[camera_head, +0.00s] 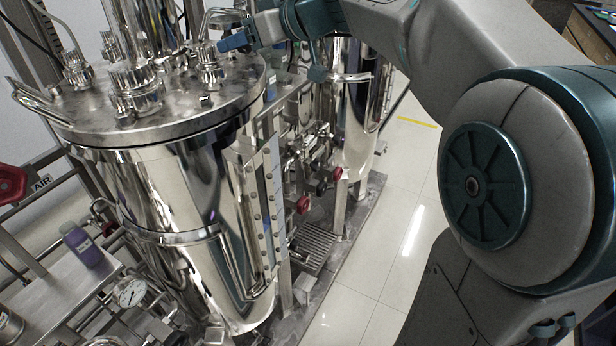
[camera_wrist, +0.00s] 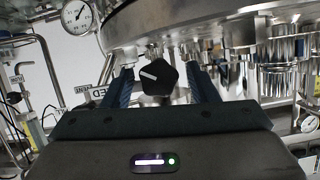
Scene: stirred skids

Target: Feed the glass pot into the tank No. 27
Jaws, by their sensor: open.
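My gripper (camera_wrist: 160,88) has its two blue fingers apart, one on each side of a black knob (camera_wrist: 157,76) in the wrist view. The knob has a white pointer line, tilted. I cannot tell whether the fingers touch it. In the head view a blue finger of my gripper (camera_head: 235,41) shows above the lid of a large steel tank (camera_head: 150,115); the knob is not discernible there. I read no number 27 on a tank, and no glass pot is clearly identifiable.
A purple bottle (camera_head: 82,247) stands on a steel shelf (camera_head: 60,295) at left. A second steel tank (camera_head: 355,110) stands behind. A gauge (camera_wrist: 76,16) and pipework crowd the knob. Tiled floor (camera_head: 380,240) is clear at right.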

